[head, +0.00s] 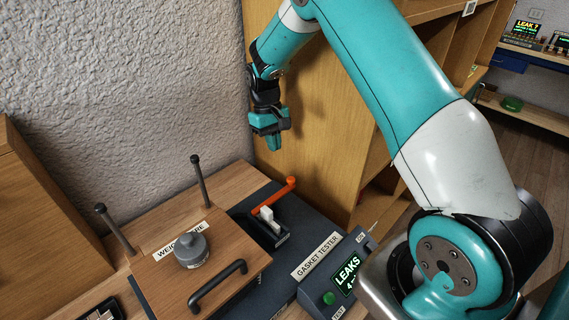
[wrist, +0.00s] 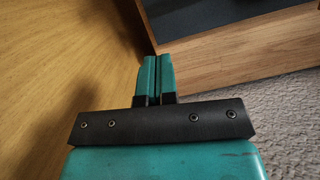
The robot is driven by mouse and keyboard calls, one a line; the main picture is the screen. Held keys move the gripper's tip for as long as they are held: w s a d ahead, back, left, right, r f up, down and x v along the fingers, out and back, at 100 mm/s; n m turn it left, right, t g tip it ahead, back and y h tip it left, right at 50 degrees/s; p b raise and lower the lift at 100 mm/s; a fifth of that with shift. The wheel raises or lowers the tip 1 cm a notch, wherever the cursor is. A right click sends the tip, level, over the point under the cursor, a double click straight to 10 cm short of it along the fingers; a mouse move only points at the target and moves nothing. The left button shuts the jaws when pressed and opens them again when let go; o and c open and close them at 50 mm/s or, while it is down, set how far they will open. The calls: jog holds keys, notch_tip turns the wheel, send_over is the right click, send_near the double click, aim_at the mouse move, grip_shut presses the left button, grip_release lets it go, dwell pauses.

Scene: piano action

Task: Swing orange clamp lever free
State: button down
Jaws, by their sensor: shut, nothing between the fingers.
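The orange clamp lever (head: 273,193) sits on the dark bench plate, beside a small black block with a white piece (head: 268,218). Its rounded end points up and to the right. My gripper (head: 275,146) hangs above the lever, well apart from it, with its fingers pointing down. In the wrist view my gripper (wrist: 156,62) has its two teal fingers side by side, shut with nothing between them. The lever does not show in the wrist view.
A wooden lid with a dark handle (head: 218,287), a grey weight (head: 191,251) and two upright dark posts stand left of the lever. A gasket tester (head: 344,277) reading "LEAKS" is at the right. A wooden cabinet wall (head: 320,150) rises behind my gripper.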

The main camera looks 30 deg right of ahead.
jog(key=s+f+p, duration=0.3)
jog(key=s+f, duration=0.2)
jog(key=shift+d+f, duration=0.15)
jog(key=shift+f, duration=0.05)
